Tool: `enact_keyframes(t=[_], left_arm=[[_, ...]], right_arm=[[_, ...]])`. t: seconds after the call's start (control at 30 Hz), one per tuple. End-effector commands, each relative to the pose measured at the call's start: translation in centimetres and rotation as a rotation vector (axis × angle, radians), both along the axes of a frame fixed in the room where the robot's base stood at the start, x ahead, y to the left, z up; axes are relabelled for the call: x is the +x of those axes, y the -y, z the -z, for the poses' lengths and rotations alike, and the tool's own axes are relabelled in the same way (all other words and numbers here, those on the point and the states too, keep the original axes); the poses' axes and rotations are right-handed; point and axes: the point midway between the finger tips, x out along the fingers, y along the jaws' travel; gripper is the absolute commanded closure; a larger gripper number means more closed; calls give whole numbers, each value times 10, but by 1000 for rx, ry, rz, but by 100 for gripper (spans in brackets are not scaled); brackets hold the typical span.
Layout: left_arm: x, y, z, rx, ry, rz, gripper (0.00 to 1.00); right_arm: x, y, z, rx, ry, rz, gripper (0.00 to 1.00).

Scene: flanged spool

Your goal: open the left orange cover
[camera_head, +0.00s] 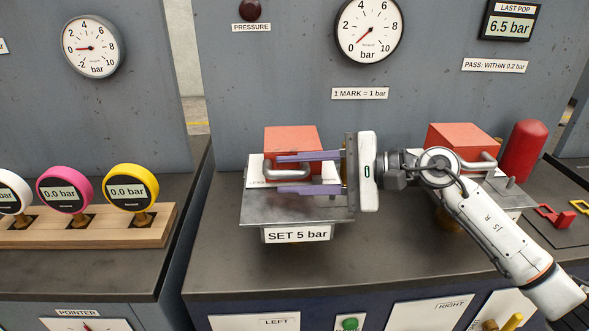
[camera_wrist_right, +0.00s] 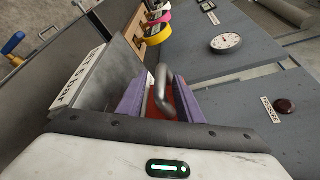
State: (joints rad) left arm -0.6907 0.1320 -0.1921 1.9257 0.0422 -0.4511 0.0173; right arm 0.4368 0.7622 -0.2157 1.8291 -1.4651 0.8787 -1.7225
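The left orange cover (camera_head: 291,137) is a box-like lid with a grey bar handle (camera_head: 272,172) on its front, on a metal stand labelled SET 5 bar. It looks closed. My right gripper (camera_head: 280,173) reaches in from the right with its two purple fingers spread, one above and one below the handle in the head view. In the right wrist view, the handle (camera_wrist_right: 162,90) stands between the fingers with gaps at its sides, and some of the orange cover (camera_wrist_right: 152,108) shows behind. My left gripper is out of view.
A second orange cover (camera_head: 465,138) with a handle stands to the right, partly behind my right arm. A red cylinder (camera_head: 524,150) is beside it. Several round gauges in a wooden rack (camera_head: 88,231) stand on the left bench. The counter front is clear.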

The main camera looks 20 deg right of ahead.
Motion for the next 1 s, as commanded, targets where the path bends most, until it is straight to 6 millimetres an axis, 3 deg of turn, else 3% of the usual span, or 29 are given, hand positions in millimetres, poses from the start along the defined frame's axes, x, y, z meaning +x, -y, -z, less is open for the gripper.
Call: enact_keyframes(t=[0.23, 0.43, 1.0], left_arm=[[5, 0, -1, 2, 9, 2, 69], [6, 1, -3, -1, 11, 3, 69], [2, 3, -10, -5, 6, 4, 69]], right_arm=[[0, 0, 0, -1, 0, 1, 69], [0, 0, 1, -1, -1, -1, 100], [2, 4, -10, 16, -67, 4, 100]])
